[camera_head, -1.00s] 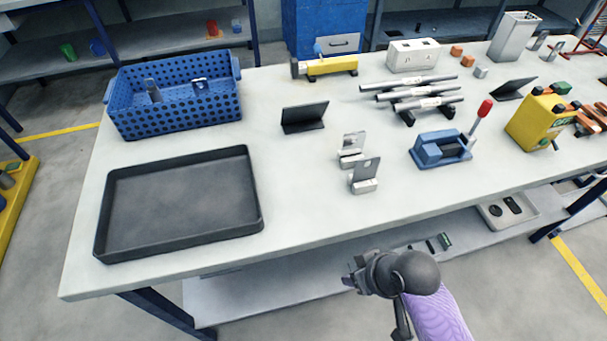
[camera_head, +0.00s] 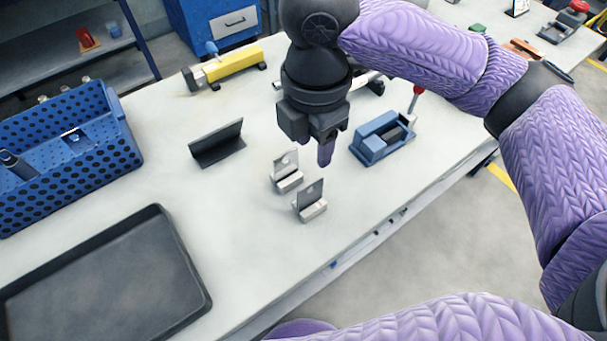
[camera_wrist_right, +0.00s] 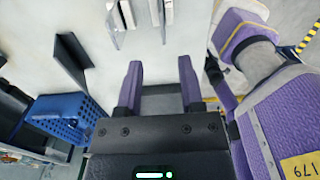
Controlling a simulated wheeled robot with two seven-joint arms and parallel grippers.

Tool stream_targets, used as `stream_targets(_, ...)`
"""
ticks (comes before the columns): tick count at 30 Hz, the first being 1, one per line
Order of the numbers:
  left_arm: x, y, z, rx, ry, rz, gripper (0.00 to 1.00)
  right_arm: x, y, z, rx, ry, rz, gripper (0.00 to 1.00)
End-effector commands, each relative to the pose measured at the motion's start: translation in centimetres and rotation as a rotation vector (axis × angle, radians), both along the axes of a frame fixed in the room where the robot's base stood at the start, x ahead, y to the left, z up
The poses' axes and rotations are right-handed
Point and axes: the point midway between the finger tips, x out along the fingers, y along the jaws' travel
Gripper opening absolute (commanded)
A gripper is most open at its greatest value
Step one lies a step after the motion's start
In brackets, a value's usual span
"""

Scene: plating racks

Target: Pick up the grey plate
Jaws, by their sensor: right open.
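Two small upright metal plates stand in light block holders near the table's front edge. The nearer grey plate (camera_head: 309,193) looks darker than the farther, lighter plate (camera_head: 287,164). My right gripper (camera_head: 324,150) points down above the table, just behind and to the right of the plates, apart from both. In the right wrist view, its two purple fingers (camera_wrist_right: 160,85) are spread with nothing between them. The plates show edge-on at the top of that view, one plate (camera_wrist_right: 113,24) left of the other (camera_wrist_right: 162,18). My left gripper is not in view.
A blue fixture (camera_head: 383,137) stands close right of the gripper. A dark angled stand (camera_head: 218,145) is left of the plates. A black tray (camera_head: 188,262) and blue perforated crate (camera_head: 121,118) occupy the left. Bare tabletop surrounds the plates.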

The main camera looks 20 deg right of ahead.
Motion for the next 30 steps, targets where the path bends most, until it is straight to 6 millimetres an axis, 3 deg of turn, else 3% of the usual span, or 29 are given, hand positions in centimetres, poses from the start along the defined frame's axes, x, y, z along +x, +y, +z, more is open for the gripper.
stream_targets(14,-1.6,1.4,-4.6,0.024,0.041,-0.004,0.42,-0.1,0.3,-9.3,0.003,0.003,-0.001,0.49)
stream_targets(21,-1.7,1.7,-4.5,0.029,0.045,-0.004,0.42,-0.1,0.3,-9.5,0.004,-0.002,-0.001,0.49)
stream_targets(28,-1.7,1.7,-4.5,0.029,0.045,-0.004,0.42,-0.1,0.4,-9.5,0.004,-0.002,-0.001,0.00)
stream_targets(30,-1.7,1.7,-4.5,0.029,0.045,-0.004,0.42,-0.1,0.4,-9.5,0.004,-0.002,-0.001,0.00)
